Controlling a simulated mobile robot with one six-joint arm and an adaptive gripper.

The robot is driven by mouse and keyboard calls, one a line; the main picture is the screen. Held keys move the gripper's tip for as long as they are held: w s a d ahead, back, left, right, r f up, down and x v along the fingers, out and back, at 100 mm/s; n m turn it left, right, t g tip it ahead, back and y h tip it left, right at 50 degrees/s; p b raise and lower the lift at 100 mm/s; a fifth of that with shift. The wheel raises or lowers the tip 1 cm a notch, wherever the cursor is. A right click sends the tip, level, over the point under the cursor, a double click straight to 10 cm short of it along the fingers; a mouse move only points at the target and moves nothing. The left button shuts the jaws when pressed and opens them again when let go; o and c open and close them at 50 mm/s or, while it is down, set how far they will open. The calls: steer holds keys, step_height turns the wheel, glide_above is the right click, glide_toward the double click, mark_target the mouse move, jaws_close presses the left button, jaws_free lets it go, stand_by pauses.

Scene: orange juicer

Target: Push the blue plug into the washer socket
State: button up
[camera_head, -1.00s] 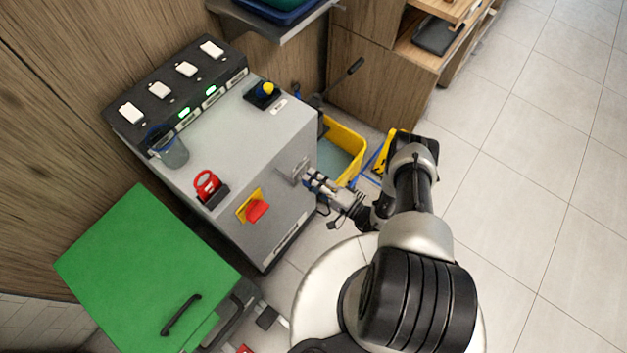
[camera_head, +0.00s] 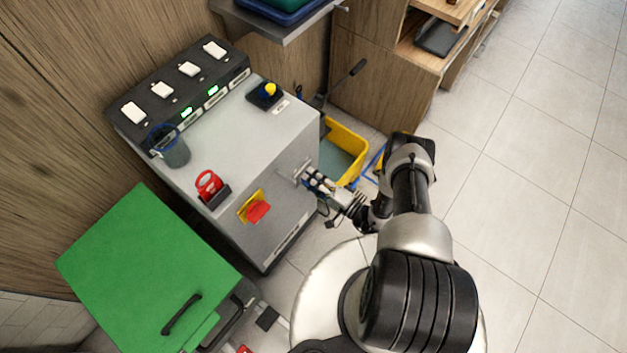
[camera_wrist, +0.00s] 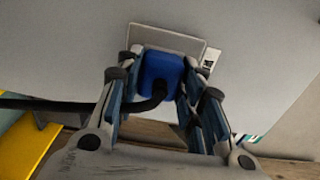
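The washer is the grey box-shaped machine (camera_head: 240,130) left of my arm in the head view. Its socket plate (camera_wrist: 190,45) is a pale rectangle on the panel in the wrist view; the opening itself is hidden behind the plug. The blue plug (camera_wrist: 160,72) sits in front of the plate, its black cable (camera_wrist: 50,103) curving off to the left. I cannot tell how deep it sits. My gripper (camera_head: 312,180) is at the machine's right side face. In the wrist view its fingers (camera_wrist: 160,85) flank the plug closely and appear shut on it.
A yellow bin (camera_head: 347,147) stands on the floor behind my gripper. A red knob (camera_head: 258,211) is on the machine's front face. A green lid (camera_head: 145,265) lies at the lower left. Open tiled floor (camera_head: 540,180) is to the right.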

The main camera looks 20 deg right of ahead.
steer(key=o, duration=0.5)
steer(key=shift+o, duration=0.2)
steer(key=v, duration=1.2)
